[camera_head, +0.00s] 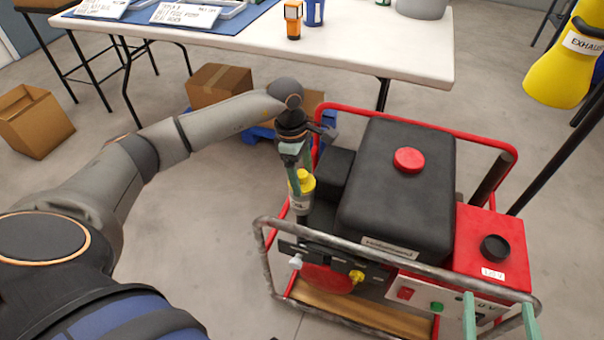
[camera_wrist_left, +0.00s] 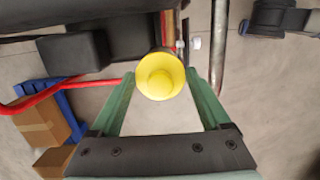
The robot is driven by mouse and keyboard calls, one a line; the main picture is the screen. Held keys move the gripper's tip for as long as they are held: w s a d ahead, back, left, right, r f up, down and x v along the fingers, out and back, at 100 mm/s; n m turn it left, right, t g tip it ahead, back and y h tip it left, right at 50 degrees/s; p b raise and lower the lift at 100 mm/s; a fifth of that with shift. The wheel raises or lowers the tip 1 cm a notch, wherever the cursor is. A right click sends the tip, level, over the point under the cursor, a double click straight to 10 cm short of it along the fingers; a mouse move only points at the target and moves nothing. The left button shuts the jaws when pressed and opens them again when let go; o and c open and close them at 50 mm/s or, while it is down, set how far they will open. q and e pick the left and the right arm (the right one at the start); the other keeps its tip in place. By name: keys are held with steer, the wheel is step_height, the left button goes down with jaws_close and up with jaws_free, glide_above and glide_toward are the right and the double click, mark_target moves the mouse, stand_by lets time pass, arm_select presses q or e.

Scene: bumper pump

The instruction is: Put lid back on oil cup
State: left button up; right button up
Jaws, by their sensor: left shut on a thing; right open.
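A yellow-topped container with a white label (camera_head: 301,204) stands upright at the pump's left side in the head view. My left gripper (camera_head: 298,172) comes down from above and is shut on its yellow top. In the left wrist view the yellow top (camera_wrist_left: 160,76) is round with a raised middle, between the two green fingers. I cannot tell whether the top is a separate lid. My right gripper (camera_head: 500,318) is open at the bottom right, its fingers apart and empty, in front of the red tank (camera_head: 492,225) with a black cap (camera_head: 495,248).
The pump has a black tank (camera_head: 385,205) with a red cap (camera_head: 408,160). A red and grey tube frame (camera_head: 400,262) surrounds it. A white table (camera_head: 390,50) with a blue mat and small bottles stands behind. A yellow exhaust part (camera_head: 557,75) is at the upper right. Cardboard boxes (camera_head: 218,85) lie under the table.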

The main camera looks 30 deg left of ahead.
stand_by(0.3)
arm_select(q)
steer(key=o, duration=1.2)
steer(key=shift+c, duration=0.2)
steer(key=shift+r, duration=0.1)
steer(key=shift+r+p, duration=2.55)
steer(key=shift+r, duration=0.85)
jaws_close()
